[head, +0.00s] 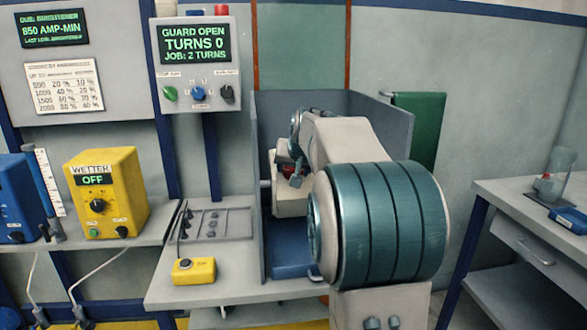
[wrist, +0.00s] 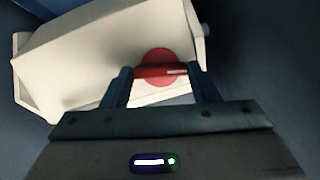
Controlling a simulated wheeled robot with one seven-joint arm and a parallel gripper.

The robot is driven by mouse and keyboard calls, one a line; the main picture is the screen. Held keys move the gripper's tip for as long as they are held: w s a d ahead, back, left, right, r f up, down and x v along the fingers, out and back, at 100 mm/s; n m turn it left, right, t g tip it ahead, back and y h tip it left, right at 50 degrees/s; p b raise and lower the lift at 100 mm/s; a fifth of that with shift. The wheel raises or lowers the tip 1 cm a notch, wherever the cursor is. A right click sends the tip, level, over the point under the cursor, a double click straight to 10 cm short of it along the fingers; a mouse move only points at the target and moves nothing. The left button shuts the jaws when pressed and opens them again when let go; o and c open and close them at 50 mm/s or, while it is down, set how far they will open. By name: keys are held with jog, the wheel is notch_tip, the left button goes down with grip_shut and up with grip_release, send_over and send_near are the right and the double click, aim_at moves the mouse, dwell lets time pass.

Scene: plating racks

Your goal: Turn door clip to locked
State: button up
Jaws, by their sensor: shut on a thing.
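The door clip, a round red knob (wrist: 158,58) with a bar across it and a short white mark at the bar's right, is on the end of a cream, angled barrel (wrist: 85,60) in the wrist view. My gripper (wrist: 160,75) is shut on the clip's bar, one dark finger at each end. The bar lies nearly level in this view. In the head view my arm reaches into a grey-walled bay, and my gripper (head: 297,178) is at the cream barrel (head: 290,203). A little red shows there; my arm and gripper hide most of the clip.
Grey side walls (head: 382,122) stand close around my arm. A control box (head: 198,65) reads "GUARD OPEN, TURNS 0, JOB: 2 TURNS". A yellow pendant (head: 194,270) lies on the shelf at left, and a yellow WETTER box (head: 106,192) stands further left. A bench (head: 530,215) stands at right.

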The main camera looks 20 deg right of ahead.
jog(key=m+y, duration=0.1)
jog(key=m, duration=0.2)
jog(key=shift+d+f+t+b, duration=0.1)
jog(key=shift+t+b, duration=0.2)
jog(key=shift+t, duration=0.1)
jog(key=m+b, duration=0.1)
jog(key=m, duration=0.2)
jog(key=shift+s+f+m+t+y, duration=0.1)
jog(key=shift+m+t+y, duration=0.2)
jog(key=m+t+b, duration=0.1)
jog(key=m, duration=0.2)
jog(key=shift+d+f, duration=0.1)
jog(key=shift+s+m+t+b, duration=0.1)
jog(key=shift+m+t+b, duration=0.55)
jog(key=shift+m, duration=1.55)
jog(key=o, duration=1)
jog(key=p+v, duration=0.1)
jog(key=v, duration=1.3)
jog(key=shift+d, duration=0.2)
